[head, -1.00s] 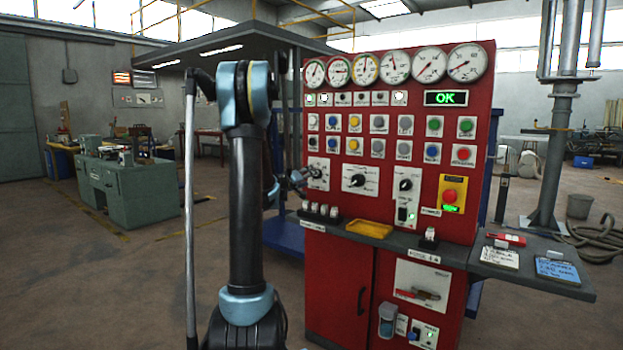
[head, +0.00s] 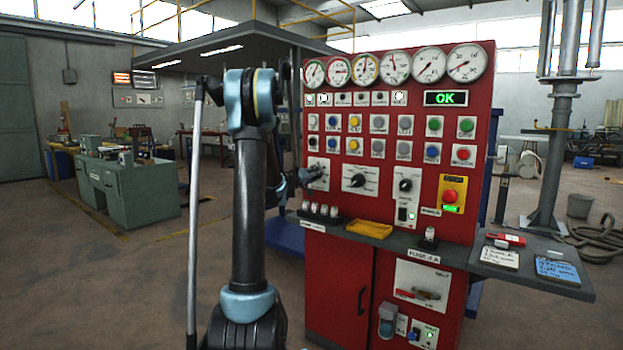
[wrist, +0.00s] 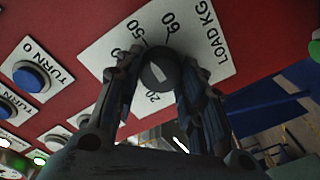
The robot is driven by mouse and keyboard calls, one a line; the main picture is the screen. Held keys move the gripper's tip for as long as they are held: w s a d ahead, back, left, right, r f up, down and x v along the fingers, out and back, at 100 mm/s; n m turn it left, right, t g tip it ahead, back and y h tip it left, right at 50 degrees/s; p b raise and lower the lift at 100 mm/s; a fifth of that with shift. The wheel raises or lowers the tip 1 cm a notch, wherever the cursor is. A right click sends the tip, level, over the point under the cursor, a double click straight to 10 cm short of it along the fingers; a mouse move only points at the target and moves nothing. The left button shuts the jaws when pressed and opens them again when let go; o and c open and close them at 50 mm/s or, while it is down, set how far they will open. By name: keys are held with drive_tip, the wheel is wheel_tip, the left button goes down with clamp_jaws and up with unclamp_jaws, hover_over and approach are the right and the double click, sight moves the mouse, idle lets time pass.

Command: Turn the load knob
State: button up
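The load knob (wrist: 160,72) is dark and round with a pale mark. It sits on a white plate (wrist: 211,40) lettered "LOAD KG", with 20, 50 and 60 readable around it. The same plate (head: 318,183) is at the left of the red panel in the head view. My gripper (wrist: 161,66) has one finger on each side of the knob, very close to it. I cannot tell whether both fingers press on it. In the head view my gripper (head: 309,175) is small and covers the knob.
The red panel (head: 281,232) carries gauges, buttons and two other dark selector knobs right of the load plate. In the wrist view, a blue button (wrist: 31,76) lies left of my fingers.

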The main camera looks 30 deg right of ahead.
drive_tip(key=shift+w+n, duration=0.1)
drive_tip(key=shift+n, duration=1)
drive_tip(key=shift+a, duration=0.1)
drive_tip(key=o, duration=1)
drive_tip(key=shift+f, duration=0.1)
drive_tip(key=shift+o, duration=0.2)
drive_tip(key=v, duration=1.2)
